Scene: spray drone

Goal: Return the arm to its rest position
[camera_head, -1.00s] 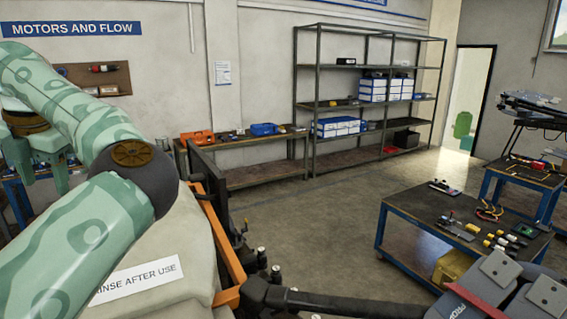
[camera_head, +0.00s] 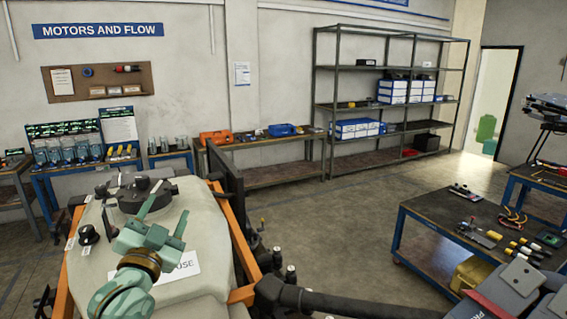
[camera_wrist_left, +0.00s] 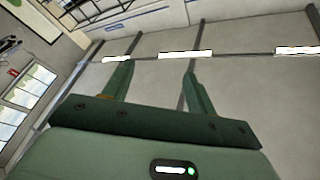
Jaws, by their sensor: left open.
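My left gripper (camera_head: 174,199) is pale green and shows at the lower left of the head view. Its two fingers are spread apart with nothing between them. It appears in front of the beige tank (camera_head: 215,240) of the drone; I cannot tell the gap between them. In the left wrist view the open fingers (camera_wrist_left: 156,72) point toward the ceiling and its lights, and the space between them is empty.
The drone's orange frame (camera_head: 240,232) and dark arm (camera_head: 340,304) lie close by. A blue-framed table (camera_head: 425,205) with parts stands at the right. Benches and a metal shelf (camera_head: 395,67) line the back wall. The floor between (camera_head: 330,220) is clear.

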